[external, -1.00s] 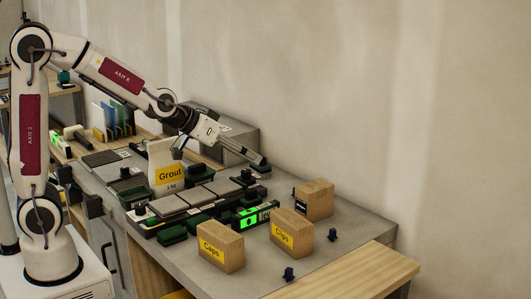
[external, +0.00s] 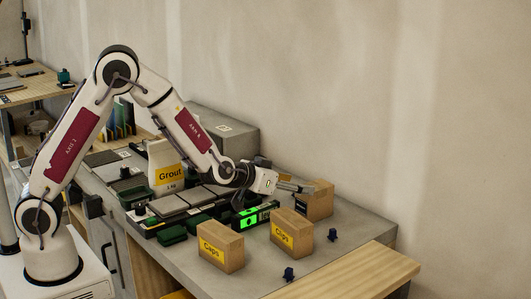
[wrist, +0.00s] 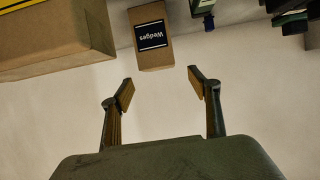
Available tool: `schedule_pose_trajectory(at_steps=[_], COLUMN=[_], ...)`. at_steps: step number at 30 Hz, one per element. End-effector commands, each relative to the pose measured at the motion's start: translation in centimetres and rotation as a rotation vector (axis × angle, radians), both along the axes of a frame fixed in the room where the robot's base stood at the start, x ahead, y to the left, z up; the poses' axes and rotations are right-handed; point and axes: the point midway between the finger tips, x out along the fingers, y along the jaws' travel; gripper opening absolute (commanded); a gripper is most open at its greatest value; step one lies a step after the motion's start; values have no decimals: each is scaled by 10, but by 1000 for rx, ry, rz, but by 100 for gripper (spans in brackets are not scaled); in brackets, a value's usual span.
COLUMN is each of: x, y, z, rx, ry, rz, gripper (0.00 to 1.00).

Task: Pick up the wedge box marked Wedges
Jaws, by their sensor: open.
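The wedge box (wrist: 151,40) is a small brown carton with a dark label reading "Wedges", seen upside down at the top of the wrist view. In the external view the wedge box (external: 321,203) stands at the back right of the bench, partly hidden behind my gripper. My gripper (external: 308,189) is at the box's left side in that view. In the wrist view my gripper (wrist: 163,93) is open and empty, its two fingers apart, with the box beyond the fingertips and not between them.
The Caps carton (external: 220,247) and Clips carton (external: 291,234) stand in front of the wedge box. A green-lit level (external: 252,218) lies to the left near the tiles (external: 174,208). A Grout bag (external: 166,168) stands behind.

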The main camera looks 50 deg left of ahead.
Motion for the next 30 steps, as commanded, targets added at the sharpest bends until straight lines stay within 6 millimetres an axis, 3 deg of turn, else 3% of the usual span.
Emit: schedule_pose_trajectory(at_steps=[17,30], x=[5,27], y=[-2,-3], z=[-8,-17], rx=[11,11], ry=[-14,-14], rz=[10,9], gripper=[61,61])
